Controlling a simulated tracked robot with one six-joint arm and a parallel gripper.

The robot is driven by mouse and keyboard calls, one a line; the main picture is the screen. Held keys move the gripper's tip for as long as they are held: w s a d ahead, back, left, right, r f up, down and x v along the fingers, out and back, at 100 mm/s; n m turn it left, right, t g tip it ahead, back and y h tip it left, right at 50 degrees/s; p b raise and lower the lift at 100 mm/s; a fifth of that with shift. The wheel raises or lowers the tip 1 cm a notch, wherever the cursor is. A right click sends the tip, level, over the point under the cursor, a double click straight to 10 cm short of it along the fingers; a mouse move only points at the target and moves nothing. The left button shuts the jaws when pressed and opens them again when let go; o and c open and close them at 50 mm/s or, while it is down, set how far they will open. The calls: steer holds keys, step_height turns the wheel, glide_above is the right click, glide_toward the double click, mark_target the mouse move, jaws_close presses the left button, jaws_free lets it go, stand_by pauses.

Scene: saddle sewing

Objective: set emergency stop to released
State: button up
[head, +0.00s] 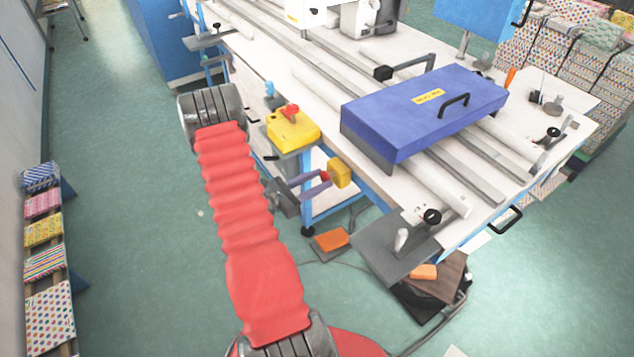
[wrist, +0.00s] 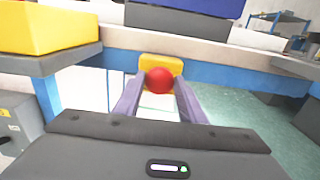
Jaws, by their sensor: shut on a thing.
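The emergency stop is a red round button (wrist: 160,80) on a small yellow box (wrist: 175,66) fixed at the blue table frame. In the head view the yellow box (head: 341,172) and red button (head: 325,176) show at the table's near side. My gripper (head: 318,182) reaches in from the left, its two purple fingers on either side of the red button. It is shut on the button, with the yellow box just beyond the fingertips. The button's stem is hidden, so I cannot tell whether it is pressed or released.
A larger yellow box (head: 293,130) with a red knob sits on a grey shelf above my gripper; it also shows in the wrist view (wrist: 45,30). The white table (head: 300,85) carries a blue lidded case (head: 420,115). An orange pedal (head: 331,239) lies on the floor below.

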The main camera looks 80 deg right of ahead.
jaws_close()
steer(key=shift+w+a, duration=0.45)
steer(key=o, duration=1.1)
jaws_free()
steer(key=v, duration=1.3)
steer(key=shift+w+a, duration=0.3)
steer(key=shift+f, duration=0.15)
